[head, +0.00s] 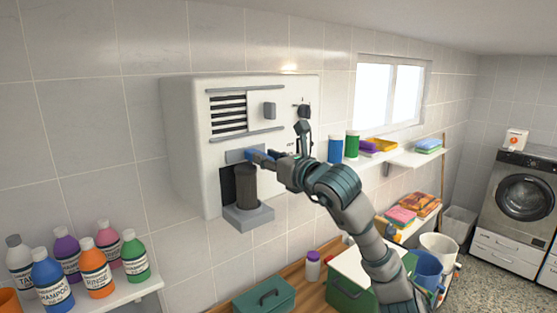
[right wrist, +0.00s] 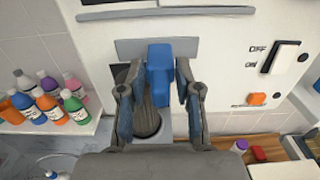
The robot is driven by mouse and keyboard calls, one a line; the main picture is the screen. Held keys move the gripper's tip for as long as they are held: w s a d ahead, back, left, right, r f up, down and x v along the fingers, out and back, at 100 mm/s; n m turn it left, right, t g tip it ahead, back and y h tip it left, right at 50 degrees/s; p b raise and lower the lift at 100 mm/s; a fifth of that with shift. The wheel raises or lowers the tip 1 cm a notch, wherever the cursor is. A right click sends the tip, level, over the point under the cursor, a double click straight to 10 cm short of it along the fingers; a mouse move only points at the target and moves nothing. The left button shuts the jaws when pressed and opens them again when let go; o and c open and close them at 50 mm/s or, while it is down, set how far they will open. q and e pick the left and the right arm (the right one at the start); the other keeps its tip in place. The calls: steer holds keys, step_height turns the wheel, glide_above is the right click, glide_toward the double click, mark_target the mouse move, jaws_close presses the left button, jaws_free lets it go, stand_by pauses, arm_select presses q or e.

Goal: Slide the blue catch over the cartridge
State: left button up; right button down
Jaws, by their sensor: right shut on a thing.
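The blue catch (head: 256,155) sits on a grey plate (head: 234,156) on the front of the white wall unit. It also shows in the right wrist view (right wrist: 159,72), between the two fingers. My right gripper (head: 273,158) is shut on the catch; its fingers show in the right wrist view (right wrist: 155,82). The dark grey cartridge (head: 246,186) stands upright on a grey ledge (head: 247,217) below the plate. In the right wrist view the cartridge (right wrist: 148,121) is partly hidden by the catch and a finger. The catch is at its upper right side. My left gripper is out of view.
Several bottles (head: 95,268) stand on a shelf at lower left. Green boxes (head: 266,296) lie on the bench below. A washer (head: 524,198) stands far right.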

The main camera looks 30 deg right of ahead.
steer(key=a, duration=0.3)
steer(key=shift+s+a, duration=0.25)
steer(key=shift+a, duration=0.15)
steer(key=c, duration=1.1)
jaws_free()
steer(key=shift+d, duration=0.1)
steer(key=s, duration=0.4)
steer(key=s+d, duration=0.1)
steer(key=s, duration=0.6)
steer(key=shift+s+d+f, duration=0.15)
steer(key=shift+s+d, duration=0.2)
steer(key=shift+d, duration=0.05)
steer(key=shift+a, duration=0.1)
